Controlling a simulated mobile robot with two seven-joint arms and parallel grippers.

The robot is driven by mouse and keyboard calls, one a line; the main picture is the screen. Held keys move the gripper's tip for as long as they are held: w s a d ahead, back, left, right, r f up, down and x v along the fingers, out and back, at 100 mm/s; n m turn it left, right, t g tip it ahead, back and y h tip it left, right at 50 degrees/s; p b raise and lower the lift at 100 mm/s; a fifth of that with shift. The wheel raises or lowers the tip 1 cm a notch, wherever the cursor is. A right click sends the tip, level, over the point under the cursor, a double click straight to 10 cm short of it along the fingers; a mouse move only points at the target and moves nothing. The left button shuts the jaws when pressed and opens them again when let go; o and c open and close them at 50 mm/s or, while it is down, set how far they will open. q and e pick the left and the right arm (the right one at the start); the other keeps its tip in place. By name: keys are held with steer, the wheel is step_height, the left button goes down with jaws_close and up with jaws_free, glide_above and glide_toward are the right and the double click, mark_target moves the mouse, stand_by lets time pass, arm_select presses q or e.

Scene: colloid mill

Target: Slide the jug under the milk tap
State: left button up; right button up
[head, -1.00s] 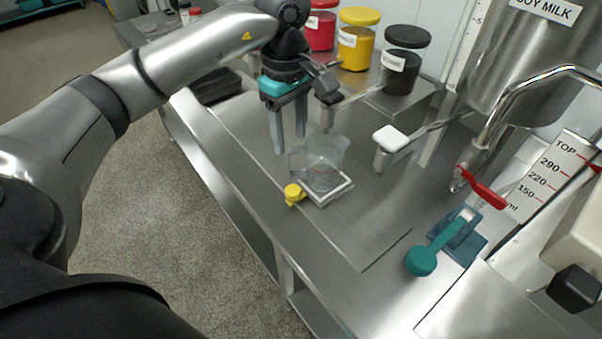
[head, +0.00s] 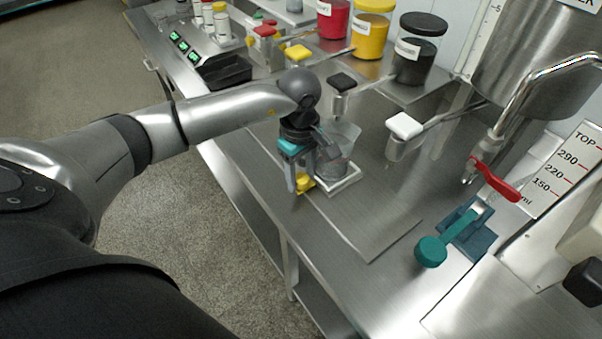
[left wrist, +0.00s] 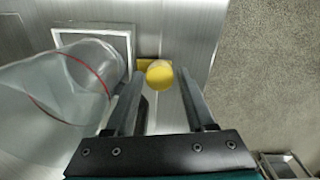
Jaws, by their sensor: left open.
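The clear jug (head: 338,155) stands on a small square white-rimmed tray (head: 345,185) on the steel bench. A yellow knob (head: 305,184) sticks out at the tray's near edge. My left gripper (head: 297,188) points down at the knob, beside the jug, with its jaws open. In the left wrist view the knob (left wrist: 160,73) shows between the two fingers, and the jug (left wrist: 65,85) with a red line lies to their left. I cannot tell whether a finger touches the knob. The milk tap (head: 467,178) with a red lever (head: 496,181) is to the right. My right gripper is not in view.
A teal lever on a block (head: 455,238) stands on the bench below the tap. Other spouts with a black cap (head: 342,82) and a white cap (head: 404,126) overhang behind the jug. The steel surface between tray and teal block is clear.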

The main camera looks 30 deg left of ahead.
arm_select(q)
steer(key=shift+c, duration=0.2)
jaws_close()
stand_by(1.2)
